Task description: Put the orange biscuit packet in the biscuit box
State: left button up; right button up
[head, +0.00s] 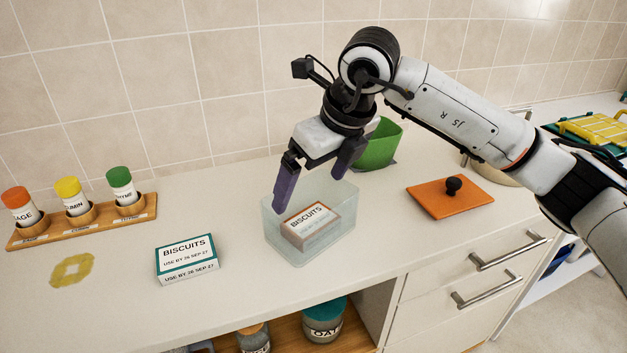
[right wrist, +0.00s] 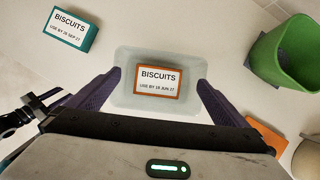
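The orange biscuit packet (head: 310,224) lies label up inside the clear biscuit box (head: 341,238) on the counter. In the right wrist view the orange packet (right wrist: 157,81) shows within the box (right wrist: 192,68), near its middle, reading "USE BY 18 JUN 27". My right gripper (head: 318,190) is open and empty above the box, its purple fingers spread wide. In the right wrist view the fingers (right wrist: 158,84) stand on either side of the box. My left gripper is not in view.
A teal biscuit packet (head: 187,259) lies left of the box. A spice rack (head: 90,226) with three jars stands at far left, near a yellow mark (head: 72,270). A green container (head: 378,145) is behind the box. An orange board with a black knob (head: 449,197) lies right.

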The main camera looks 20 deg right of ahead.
dwell(0.4)
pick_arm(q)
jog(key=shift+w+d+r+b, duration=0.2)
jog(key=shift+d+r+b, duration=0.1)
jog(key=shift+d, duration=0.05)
pick_arm(e)
jog(key=v, duration=1)
jog(key=shift+d+r, duration=0.1)
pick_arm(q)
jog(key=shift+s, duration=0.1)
pick_arm(e)
jog(key=shift+s, duration=0.1)
